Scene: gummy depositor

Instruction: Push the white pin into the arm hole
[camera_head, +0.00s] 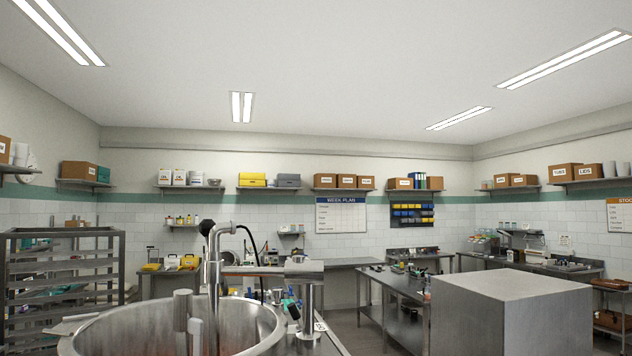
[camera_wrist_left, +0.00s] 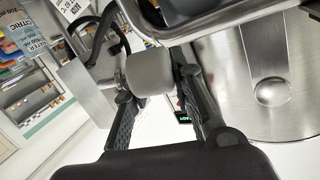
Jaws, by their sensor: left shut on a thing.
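In the left wrist view my left gripper (camera_wrist_left: 160,92) is shut on a short, matte pale grey cylinder (camera_wrist_left: 150,72), which looks like the white pin in shade. The fingers lie on either side of it. The arm hole is not visible. I cannot make out the left gripper or the pin in the head view. My right gripper is in neither view.
The large round kettle also fills the right of the left wrist view (camera_wrist_left: 270,75). A black hose (camera_wrist_left: 100,38) curves close to the grey cylinder. A steel block (camera_head: 510,310) stands at the right, and a rack (camera_head: 65,265) with trays at the left.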

